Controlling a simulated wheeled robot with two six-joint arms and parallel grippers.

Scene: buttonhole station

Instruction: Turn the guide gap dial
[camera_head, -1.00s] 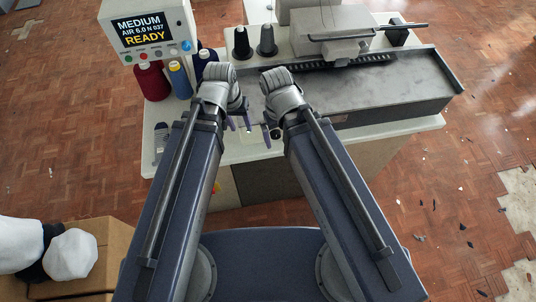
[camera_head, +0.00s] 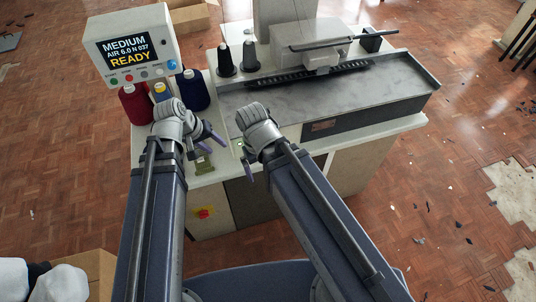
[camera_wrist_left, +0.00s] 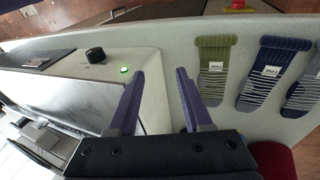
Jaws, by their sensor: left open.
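The dial, a black round knob (camera_wrist_left: 95,55), sits on the pale worktop near a lit green button (camera_wrist_left: 124,70) in the left wrist view. In the head view I cannot make the knob out; the green light (camera_head: 240,144) shows between my grippers. My left gripper (camera_wrist_left: 160,73) is open and empty, its purple fingers above the worktop, apart from the knob. In the head view my left gripper (camera_head: 214,142) is left of the green light. My right gripper (camera_head: 248,168) points down at the worktop's front edge; its opening is unclear.
A long metal bed (camera_head: 330,95) extends right.

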